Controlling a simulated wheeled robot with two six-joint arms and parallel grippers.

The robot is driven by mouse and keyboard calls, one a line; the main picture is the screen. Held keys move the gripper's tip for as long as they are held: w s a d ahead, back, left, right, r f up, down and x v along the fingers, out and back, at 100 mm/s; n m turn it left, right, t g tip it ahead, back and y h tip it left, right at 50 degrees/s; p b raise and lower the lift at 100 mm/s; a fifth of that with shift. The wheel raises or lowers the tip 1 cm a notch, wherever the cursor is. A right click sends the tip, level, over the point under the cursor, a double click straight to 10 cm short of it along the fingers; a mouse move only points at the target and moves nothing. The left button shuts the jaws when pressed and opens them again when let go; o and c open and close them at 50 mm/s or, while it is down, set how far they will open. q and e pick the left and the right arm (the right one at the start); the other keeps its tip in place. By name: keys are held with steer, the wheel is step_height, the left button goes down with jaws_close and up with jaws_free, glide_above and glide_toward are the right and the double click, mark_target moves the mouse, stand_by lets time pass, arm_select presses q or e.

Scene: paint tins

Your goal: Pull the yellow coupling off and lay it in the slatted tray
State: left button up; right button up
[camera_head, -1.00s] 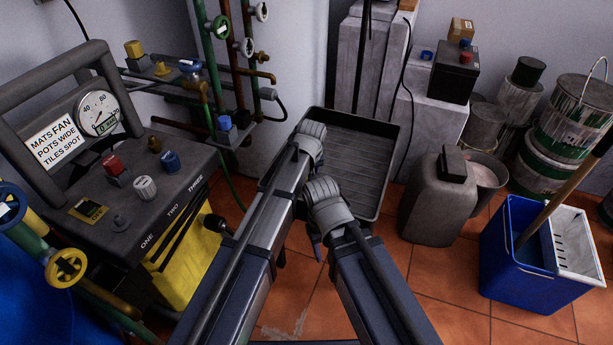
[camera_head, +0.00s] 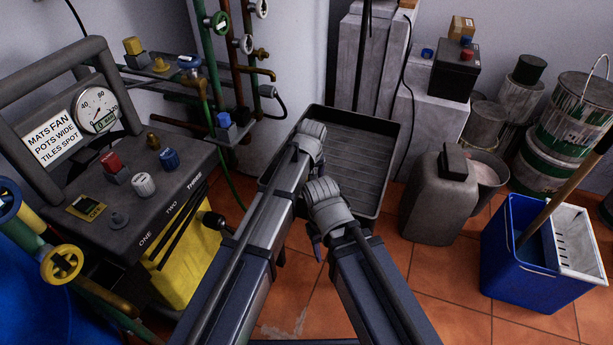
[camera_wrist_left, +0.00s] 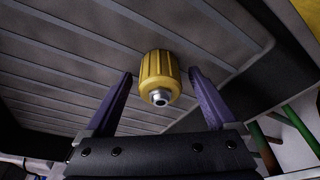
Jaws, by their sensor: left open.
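The yellow coupling (camera_wrist_left: 158,77) is a ribbed yellow cylinder with a metal end and a dark bore, seen in the left wrist view. It sits between the spread purple fingers of my left gripper (camera_wrist_left: 161,73), with a visible gap on each side. Behind it is the slatted floor of the grey tray (camera_wrist_left: 70,65); whether it rests there I cannot tell. In the head view, the tray (camera_head: 362,155) lies beyond my arms, and my left wrist (camera_head: 311,140) reaches over its left side, hiding the coupling. My right gripper (camera_head: 317,249) is mostly hidden under its wrist.
A grey machine with knobs (camera_head: 140,190) and upright pipes (camera_head: 215,70) stand at left. A grey canister (camera_head: 437,197), a blue mop bucket (camera_head: 530,255) and paint tins (camera_head: 575,115) stand at right. Tiled floor (camera_head: 440,285) is clear in front of the canister.

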arm_select(q)
steer(key=p+v, duration=0.7)
steer(key=v, duration=0.1)
steer(key=shift+w+p, duration=0.1)
steer(key=shift+p, duration=0.2)
steer(key=shift+f, duration=0.1)
